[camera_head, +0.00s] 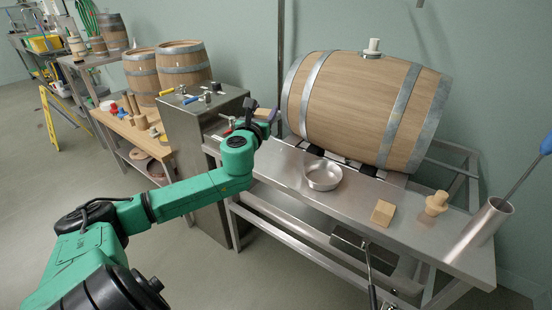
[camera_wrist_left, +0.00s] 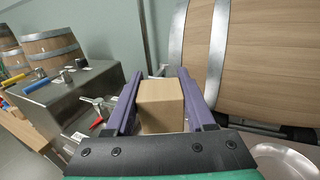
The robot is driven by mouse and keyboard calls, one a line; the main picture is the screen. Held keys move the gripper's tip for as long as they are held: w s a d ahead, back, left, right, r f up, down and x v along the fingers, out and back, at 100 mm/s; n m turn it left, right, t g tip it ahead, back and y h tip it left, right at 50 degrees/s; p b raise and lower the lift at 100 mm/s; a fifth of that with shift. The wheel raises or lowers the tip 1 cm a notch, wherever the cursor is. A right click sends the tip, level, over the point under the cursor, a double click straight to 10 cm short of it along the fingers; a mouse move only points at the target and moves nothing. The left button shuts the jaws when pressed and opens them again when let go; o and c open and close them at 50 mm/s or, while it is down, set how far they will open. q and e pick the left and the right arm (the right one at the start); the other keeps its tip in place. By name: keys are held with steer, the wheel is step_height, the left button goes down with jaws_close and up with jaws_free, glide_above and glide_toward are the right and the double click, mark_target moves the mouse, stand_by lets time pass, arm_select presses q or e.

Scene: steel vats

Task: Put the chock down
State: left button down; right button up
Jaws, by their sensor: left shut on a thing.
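My left gripper (camera_head: 266,117) is shut on a light wooden chock (camera_wrist_left: 160,106), a block held between the two purple fingers in the left wrist view. In the head view the gripper is near the left end of the steel bench (camera_head: 340,200), left of the big barrel (camera_head: 355,105), and the chock is mostly hidden. I cannot tell whether the held chock touches the bench. A second wooden block (camera_head: 382,213) lies near the bench's front edge. My right gripper is not in view.
A round steel bowl (camera_head: 323,175) stands in front of the barrel. A wooden bung (camera_head: 436,203) and a steel cylinder (camera_head: 480,230) holding a blue-handled rod are at the right. A steel cabinet (camera_head: 205,150) with valves stands left of the bench. Bare bench lies between bowl and second block.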

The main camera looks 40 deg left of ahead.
mark_target(266, 163)
arm_select(q)
step_height(266, 163, down, 14)
steer(key=b, duration=0.4)
steer(key=shift+f, duration=0.25)
steer(key=shift+w, duration=0.1)
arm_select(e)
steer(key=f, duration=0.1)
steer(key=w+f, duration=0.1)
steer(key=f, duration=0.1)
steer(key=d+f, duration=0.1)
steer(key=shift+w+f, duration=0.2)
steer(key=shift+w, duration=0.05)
arm_select(q)
steer(key=shift+f, duration=0.1)
steer(key=shift+c, duration=1.3)
jaws_free()
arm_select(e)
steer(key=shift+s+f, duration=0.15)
